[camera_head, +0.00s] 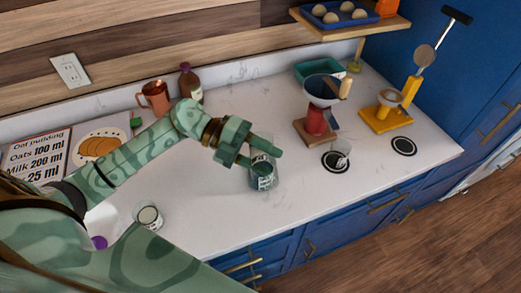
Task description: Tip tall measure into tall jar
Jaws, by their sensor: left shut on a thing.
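My left gripper (256,152) reaches in from the left and is shut on a clear glass vessel with white markings, which looks like the tall measure (264,178). It is upright or nearly so, over the middle of the white counter; whether its base touches the counter I cannot tell. Its upper part is partly hidden by the fingers. A small clear glass (343,150), possibly the tall jar, stands on a black ring mat to the right of the gripper, apart from the measure. My right gripper is not in view.
A glass with pale contents (149,216) stands at front left. A red stand with a bowl (317,122) and a yellow stand (383,119) are at right, near an empty ring mat (403,146).

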